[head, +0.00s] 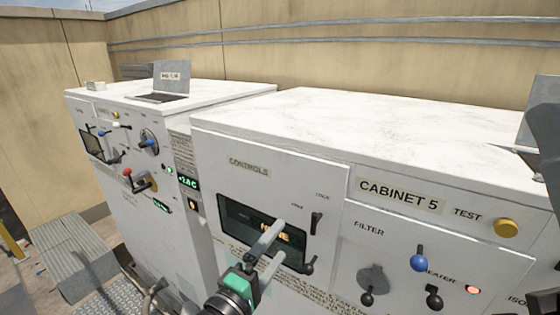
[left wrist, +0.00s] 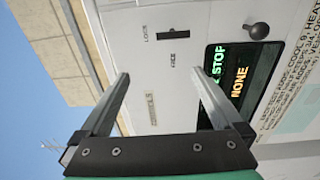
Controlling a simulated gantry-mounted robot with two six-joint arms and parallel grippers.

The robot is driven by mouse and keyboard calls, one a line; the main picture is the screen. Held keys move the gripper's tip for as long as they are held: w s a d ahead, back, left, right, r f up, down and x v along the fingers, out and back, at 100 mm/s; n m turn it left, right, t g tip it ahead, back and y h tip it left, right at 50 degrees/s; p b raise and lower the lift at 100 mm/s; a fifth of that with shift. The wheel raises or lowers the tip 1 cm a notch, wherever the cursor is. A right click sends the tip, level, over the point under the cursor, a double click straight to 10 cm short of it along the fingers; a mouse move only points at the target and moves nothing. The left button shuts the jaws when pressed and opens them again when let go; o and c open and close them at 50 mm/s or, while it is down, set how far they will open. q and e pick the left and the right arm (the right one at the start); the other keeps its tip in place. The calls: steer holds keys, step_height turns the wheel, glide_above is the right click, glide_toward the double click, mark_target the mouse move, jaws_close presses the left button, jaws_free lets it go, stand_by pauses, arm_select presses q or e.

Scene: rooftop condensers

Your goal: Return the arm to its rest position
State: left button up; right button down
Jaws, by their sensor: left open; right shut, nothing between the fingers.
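My left gripper (head: 281,242) is in front of the display (head: 240,222) on the controls panel of cabinet 5. Its two grey fingers are spread, with nothing between them. In the left wrist view the open fingers (left wrist: 160,76) point at the white panel, with the display (left wrist: 240,85) partly behind the right finger. Green text ending in "STOP" and orange "NONE" show there.
A black lever (head: 316,222) and a dark knob (head: 309,264) are close to my left gripper. A blue-knobbed lever (head: 418,259), yellow TEST button (head: 506,228) and red lamp (head: 473,289) are further right. A second cabinet (head: 125,215) stands left. The white top (head: 390,130) is mostly clear.

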arm_select(q)
steer(key=s+a+r+m+t+y, duration=0.1)
steer(key=s+a+r+m+t, duration=0.15)
steer(key=a+r, duration=0.45)
steer(key=s+a+r+m+t+y, duration=0.1)
steer(key=s+a+r+t, duration=0.25)
steer(key=r, duration=0.75)
steer(key=s+a+r+m+t+y, duration=0.2)
steer(key=s+a+r+m+y, duration=0.1)
steer(key=s, duration=0.4)
steer(key=s+a+r+m+t+y, duration=0.3)
steer(key=s+r+m, duration=0.3)
steer(key=r, duration=0.2)
steer(key=shift+s+a+r+t, duration=0.15)
steer(key=shift+s+a+t, duration=0.2)
steer(key=shift+a, duration=0.15)
